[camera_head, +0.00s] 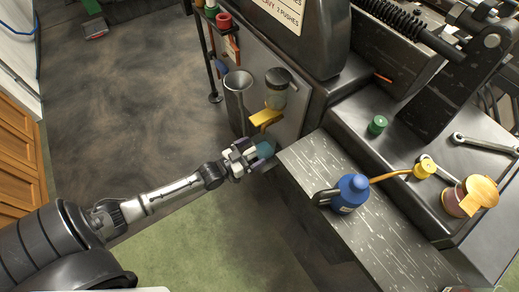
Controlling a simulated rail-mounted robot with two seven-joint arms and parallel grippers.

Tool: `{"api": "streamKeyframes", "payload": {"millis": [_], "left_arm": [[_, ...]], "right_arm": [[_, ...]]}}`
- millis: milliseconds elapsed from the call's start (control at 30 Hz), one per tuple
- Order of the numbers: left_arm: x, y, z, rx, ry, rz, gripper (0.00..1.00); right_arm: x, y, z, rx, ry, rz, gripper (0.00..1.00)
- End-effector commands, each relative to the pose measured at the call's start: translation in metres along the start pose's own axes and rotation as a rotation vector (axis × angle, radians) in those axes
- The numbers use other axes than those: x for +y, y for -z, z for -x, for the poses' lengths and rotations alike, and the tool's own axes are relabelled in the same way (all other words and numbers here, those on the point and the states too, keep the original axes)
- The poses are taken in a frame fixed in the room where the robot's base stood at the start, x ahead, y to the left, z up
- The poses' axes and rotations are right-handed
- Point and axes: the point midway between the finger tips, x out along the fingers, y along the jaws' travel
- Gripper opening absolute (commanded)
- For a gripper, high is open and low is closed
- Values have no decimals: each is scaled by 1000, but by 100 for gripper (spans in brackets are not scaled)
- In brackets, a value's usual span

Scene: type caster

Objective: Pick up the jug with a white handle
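No jug with a clearly white handle stands out. My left gripper (262,152) is left of the bench's far end, apart from the blue bottle. A small teal shape shows at its fingertips. I cannot tell whether it is a held thing or part of the gripper, or how far the fingers are open. My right gripper is not in view.
A grey funnel (238,86), a dark-lidded jar (276,90) and a yellow bracket (265,117) are at the machine's side, just beyond my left gripper. A green knob (377,124), a wrench (485,144) and a copper-coloured pot (470,196) are right. Open floor (110,100) lies left.

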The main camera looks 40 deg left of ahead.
Motion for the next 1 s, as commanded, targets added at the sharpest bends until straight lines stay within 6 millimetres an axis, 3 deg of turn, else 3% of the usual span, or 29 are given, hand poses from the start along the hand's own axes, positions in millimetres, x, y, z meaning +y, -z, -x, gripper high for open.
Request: {"api": "streamKeyframes", "payload": {"millis": [67,600,1000], "left_arm": [[0,0,0,0,0,0,91],[0,0,0,1,0,0,41],[0,14,0,2,0,0,41]], "right_arm": [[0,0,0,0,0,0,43],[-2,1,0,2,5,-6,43],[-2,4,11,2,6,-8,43]]}}
